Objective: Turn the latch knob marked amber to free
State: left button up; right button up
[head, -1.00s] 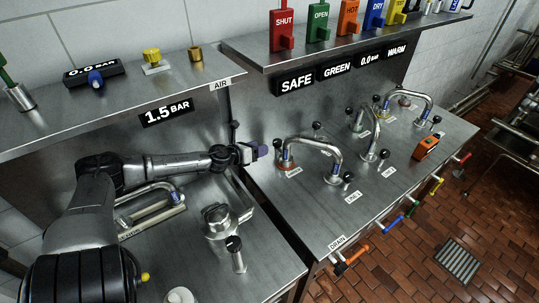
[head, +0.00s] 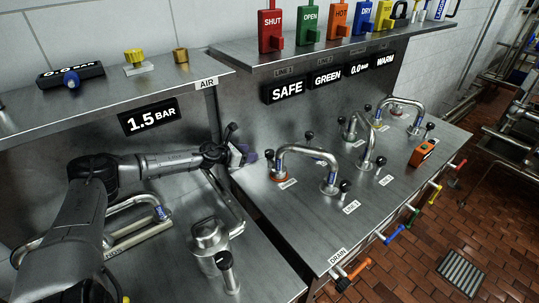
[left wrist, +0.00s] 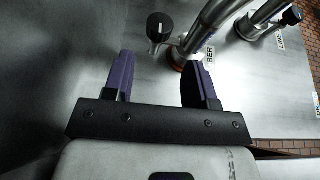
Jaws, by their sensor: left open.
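The latch knob (left wrist: 158,27) is black and round with a white pointer line. In the left wrist view it stands just beyond my fingers, beside a curved steel pipe (left wrist: 205,30) with an orange ring at its foot. The part-hidden label (left wrist: 210,52) reads "BER". In the head view the black knob (head: 269,154) stands behind the near pipe loop (head: 306,151). My left gripper (left wrist: 160,65) has two purple fingers, apart with nothing between them. In the head view it (head: 247,155) is just left of the knob, not on it. My right gripper is not seen.
More pipe loops with black knobs stand on the steel bench (head: 310,228) to the right. An orange block (head: 422,153) lies near its right edge. Coloured handles (head: 362,268) line the front. A shelf (head: 300,55) with coloured tagged blocks hangs above the displays.

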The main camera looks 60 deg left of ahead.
aim_at(269, 152)
pick_arm(q)
jog(key=shift+x, duration=5.4)
jog(key=shift+w, duration=0.1)
jog(key=shift+c, duration=0.4)
